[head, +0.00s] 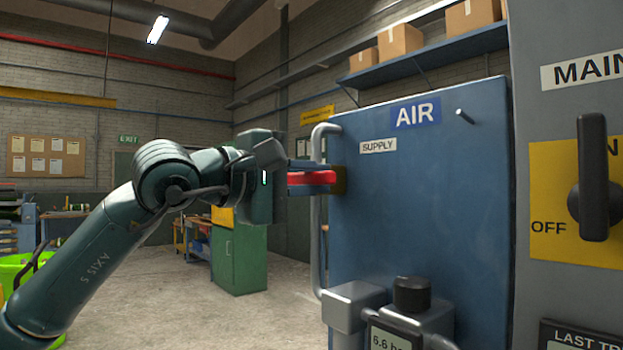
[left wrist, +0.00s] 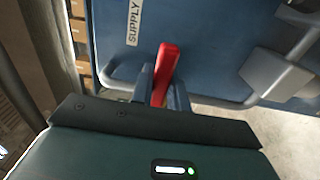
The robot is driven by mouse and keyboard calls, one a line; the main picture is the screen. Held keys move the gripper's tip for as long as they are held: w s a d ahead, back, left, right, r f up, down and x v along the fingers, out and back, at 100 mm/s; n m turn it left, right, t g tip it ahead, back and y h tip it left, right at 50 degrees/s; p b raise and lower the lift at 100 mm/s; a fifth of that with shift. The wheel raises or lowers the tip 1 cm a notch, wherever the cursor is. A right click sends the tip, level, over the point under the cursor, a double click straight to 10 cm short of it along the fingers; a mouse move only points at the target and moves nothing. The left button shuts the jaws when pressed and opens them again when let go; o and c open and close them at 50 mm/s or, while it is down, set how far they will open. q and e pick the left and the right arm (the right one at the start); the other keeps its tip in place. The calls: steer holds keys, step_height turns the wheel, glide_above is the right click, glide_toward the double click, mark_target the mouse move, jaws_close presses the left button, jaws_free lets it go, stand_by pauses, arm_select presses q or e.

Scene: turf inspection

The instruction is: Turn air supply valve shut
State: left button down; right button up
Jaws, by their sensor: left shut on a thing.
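The air supply valve has a red handle (head: 318,177) and a dark yellowish body (head: 340,181) at the left edge of the blue AIR panel (head: 420,210), below the SUPPLY label (head: 378,146). My left gripper (head: 311,178) comes in from the left and is shut on the red handle, with a finger on each side. In the left wrist view the red handle (left wrist: 165,72) rises between the two fingers (left wrist: 161,90), beside the SUPPLY label (left wrist: 134,22). The gripper partly hides the handle. My right gripper is not in view.
A grey pipe (head: 316,240) runs down the panel's left side. A grey box (head: 352,303) and a pressure gauge (head: 392,340) sit below. The grey cabinet with a black OFF switch (head: 594,180) stands at right. Open floor (head: 210,310) lies left of the panel.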

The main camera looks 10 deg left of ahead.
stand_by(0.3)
arm_select(q)
steer(key=c, duration=1.4)
jaws_free()
steer(key=shift+o, duration=0.2)
steer(key=b+v, duration=0.2)
steer(key=v, duration=1.1)
steer(key=shift+b, duration=0.35)
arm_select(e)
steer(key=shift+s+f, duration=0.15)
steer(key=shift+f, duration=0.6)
